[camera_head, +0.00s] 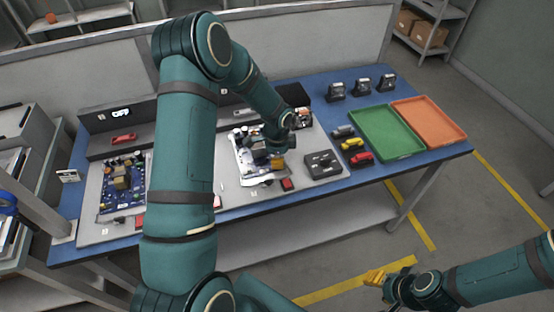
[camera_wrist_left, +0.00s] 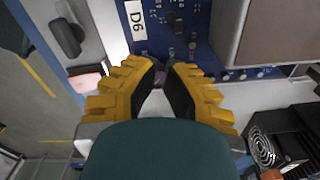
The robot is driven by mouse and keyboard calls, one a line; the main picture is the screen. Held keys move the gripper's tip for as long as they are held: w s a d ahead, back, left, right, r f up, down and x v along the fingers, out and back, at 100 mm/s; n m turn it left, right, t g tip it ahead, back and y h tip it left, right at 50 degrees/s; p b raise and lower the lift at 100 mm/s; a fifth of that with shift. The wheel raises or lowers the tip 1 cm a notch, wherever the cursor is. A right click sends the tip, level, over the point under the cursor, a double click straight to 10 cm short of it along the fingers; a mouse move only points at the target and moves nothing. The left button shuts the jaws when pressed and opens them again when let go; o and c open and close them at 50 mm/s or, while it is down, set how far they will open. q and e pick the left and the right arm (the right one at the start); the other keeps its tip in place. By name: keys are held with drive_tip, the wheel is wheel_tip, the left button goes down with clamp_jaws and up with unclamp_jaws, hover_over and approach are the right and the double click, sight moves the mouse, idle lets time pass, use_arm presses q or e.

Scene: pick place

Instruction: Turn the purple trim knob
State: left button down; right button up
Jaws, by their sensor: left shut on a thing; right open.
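My left gripper (camera_head: 277,161) reaches down over a circuit board (camera_head: 245,150) on the middle part of the bench. In the left wrist view my left gripper (camera_wrist_left: 164,68) has its yellow fingers nearly together over the blue board (camera_wrist_left: 205,50), by a white "D6" label. A small purplish bit, the purple trim knob (camera_wrist_left: 160,73), shows between the dark finger pads; most of it is hidden. The fingers are shut on it. My right gripper (camera_head: 375,277) is open and empty, low at the right, away from the bench.
Another blue board (camera_head: 122,185) lies on the left of the bench. A dark box (camera_head: 322,164), small coloured parts, a green tray (camera_head: 386,132) and an orange tray (camera_head: 430,118) stand to the right. A large grey block (camera_wrist_left: 268,32) is close beside my left fingers.

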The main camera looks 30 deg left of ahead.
use_arm(q)
drive_tip(key=c, duration=1)
unclamp_jaws()
drive_tip(key=shift+o, duration=0.2)
wheel_tip(320, 180, up, 12)
